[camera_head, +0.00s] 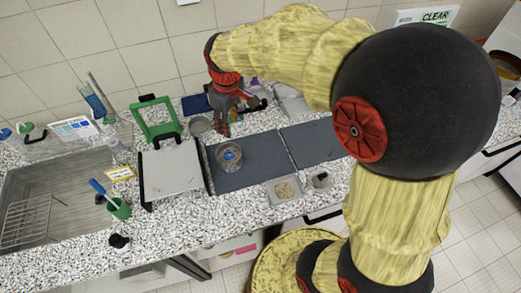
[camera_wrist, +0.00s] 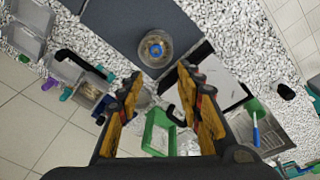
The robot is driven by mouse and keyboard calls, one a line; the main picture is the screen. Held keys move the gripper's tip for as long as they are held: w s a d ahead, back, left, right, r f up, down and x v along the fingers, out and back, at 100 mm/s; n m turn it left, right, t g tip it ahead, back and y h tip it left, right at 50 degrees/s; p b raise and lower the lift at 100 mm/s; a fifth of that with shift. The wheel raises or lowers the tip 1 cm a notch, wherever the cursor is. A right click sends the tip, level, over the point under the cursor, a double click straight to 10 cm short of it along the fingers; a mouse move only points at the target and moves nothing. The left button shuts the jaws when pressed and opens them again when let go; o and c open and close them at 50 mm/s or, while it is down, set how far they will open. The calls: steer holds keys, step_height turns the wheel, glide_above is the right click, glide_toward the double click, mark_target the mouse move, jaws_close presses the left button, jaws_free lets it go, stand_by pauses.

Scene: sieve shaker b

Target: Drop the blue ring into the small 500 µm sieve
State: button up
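A small round metal-walled sieve (camera_head: 228,158) stands on the dark mat in the head view. The blue ring (camera_head: 228,154) shows inside its outline; I cannot tell how deep it sits. In the wrist view the sieve (camera_wrist: 156,59) is ahead of the fingertips, with the blue ring (camera_wrist: 155,49) near its middle. No 500 µm marking is legible. My gripper (camera_head: 223,130) hangs above the counter behind the sieve, near the wall. In the wrist view my gripper (camera_wrist: 158,78) is open, its two fingers apart with nothing held between them.
Another round metal dish (camera_head: 199,124) stands left of my gripper. A green frame (camera_head: 157,118) and a white-topped device (camera_head: 172,168) stand left of the mat (camera_head: 255,174). A square tray (camera_head: 285,190) lies at the front right. The mat around the sieve is mostly clear.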

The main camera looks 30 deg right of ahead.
steer(key=s+r+m+t, duration=0.2)
steer(key=s+r, duration=0.3)
steer(key=s, duration=0.5)
steer(key=s+r+m+t, duration=0.1)
steer(key=s+r+m, duration=0.3)
steer(key=s, duration=0.7)
steer(key=shift+r+m+t, duration=0.3)
steer(key=shift+r+t, duration=0.1)
steer(key=shift+r, duration=0.25)
steer(key=shift+f, duration=0.1)
